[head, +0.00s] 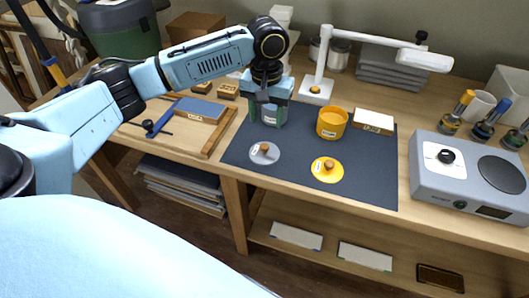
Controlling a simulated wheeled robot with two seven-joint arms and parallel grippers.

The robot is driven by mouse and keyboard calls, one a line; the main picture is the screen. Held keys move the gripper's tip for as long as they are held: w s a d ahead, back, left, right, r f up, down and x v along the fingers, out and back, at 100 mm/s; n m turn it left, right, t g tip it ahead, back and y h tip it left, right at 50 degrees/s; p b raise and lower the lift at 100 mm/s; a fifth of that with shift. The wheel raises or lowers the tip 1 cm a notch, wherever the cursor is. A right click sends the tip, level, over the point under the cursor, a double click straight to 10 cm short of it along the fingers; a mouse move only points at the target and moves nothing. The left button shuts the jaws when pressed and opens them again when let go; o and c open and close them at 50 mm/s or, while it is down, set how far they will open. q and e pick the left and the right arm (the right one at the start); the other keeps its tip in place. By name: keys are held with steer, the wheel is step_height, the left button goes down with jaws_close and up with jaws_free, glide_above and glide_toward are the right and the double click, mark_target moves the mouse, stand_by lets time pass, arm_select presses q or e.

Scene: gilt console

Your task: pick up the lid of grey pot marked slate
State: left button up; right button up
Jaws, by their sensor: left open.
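A round grey lid (258,159) with a brown knob and a small white label lies flat on the dark mat (300,147). The label is too small to read. My left gripper (267,120) points down just behind the lid, open, with nothing clearly held. I cannot tell whether the fingers touch the pot. My right gripper is not in view.
A yellow pot (331,124) and yellow lid (328,176) sit on the mat to the right, with a small box (373,122) behind. A white lamp (322,70) stands at the back. A grey hotplate device (465,175) is at right, a wooden tray (215,138) at left.

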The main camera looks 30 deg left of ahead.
arm_select(q)
glide_above(265, 146)
step_height(265, 146, down, 5)
steer(key=shift+w+f+b, duration=0.1)
steer(key=shift+w+b, duration=0.05)
steer(key=shift+b, duration=0.2)
step_height(265, 146, down, 4)
steer(key=shift+a+r+b, duration=0.1)
steer(key=shift+r+b, duration=0.05)
steer(key=shift+b, duration=0.3)
steer(key=shift+f, duration=0.45)
steer(key=c, duration=1.1)
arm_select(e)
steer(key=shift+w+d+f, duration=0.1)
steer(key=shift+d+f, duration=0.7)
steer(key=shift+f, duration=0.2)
